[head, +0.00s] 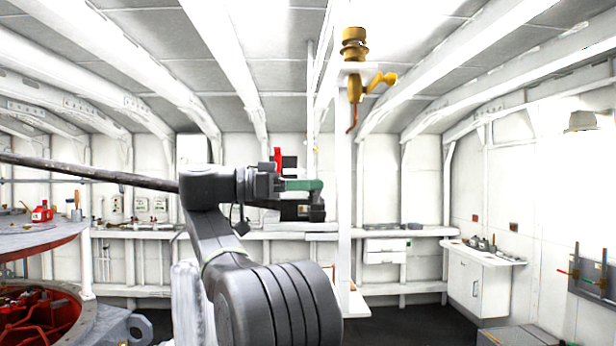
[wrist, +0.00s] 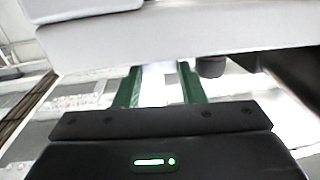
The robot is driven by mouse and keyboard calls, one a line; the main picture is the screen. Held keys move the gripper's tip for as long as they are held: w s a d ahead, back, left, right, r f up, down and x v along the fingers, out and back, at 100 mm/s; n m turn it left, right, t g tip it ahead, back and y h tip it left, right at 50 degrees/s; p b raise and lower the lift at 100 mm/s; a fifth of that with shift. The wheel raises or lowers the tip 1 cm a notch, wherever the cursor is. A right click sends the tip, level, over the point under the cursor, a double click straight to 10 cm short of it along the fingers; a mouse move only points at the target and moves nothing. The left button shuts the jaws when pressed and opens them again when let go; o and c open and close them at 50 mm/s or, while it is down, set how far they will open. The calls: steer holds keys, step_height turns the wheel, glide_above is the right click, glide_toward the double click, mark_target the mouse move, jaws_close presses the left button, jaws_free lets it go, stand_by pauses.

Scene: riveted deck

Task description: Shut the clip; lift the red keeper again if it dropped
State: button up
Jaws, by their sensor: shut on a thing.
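My gripper (head: 318,185), with green fingers, is at the middle of the head view, in front of the back wall. In the wrist view its green fingers (wrist: 160,88) stand a little apart with a pale part (wrist: 160,80) between them. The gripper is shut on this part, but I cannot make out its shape. A small upright red piece (head: 277,157), possibly the red keeper, shows just above my gripper, beside a dark block (head: 289,163). I cannot tell the clip apart clearly; my arm and gripper hide what lies behind them.
A white post (head: 344,200) with a brass fitting (head: 355,45) on top stands just right of my gripper. A pale bar (wrist: 190,30) crosses the wrist view close above the fingers. A round red-rimmed table (head: 40,240) is at left, and a wall panel with levers (head: 590,272) at right.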

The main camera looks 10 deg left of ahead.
steer(key=shift+w+a+r+m+g+h+p, duration=0.15)
steer(key=shift+m+g+h+p, duration=0.25)
steer(key=shift+g, duration=0.4)
steer(key=shift+m+g, duration=0.3)
steer(key=o, duration=0.7)
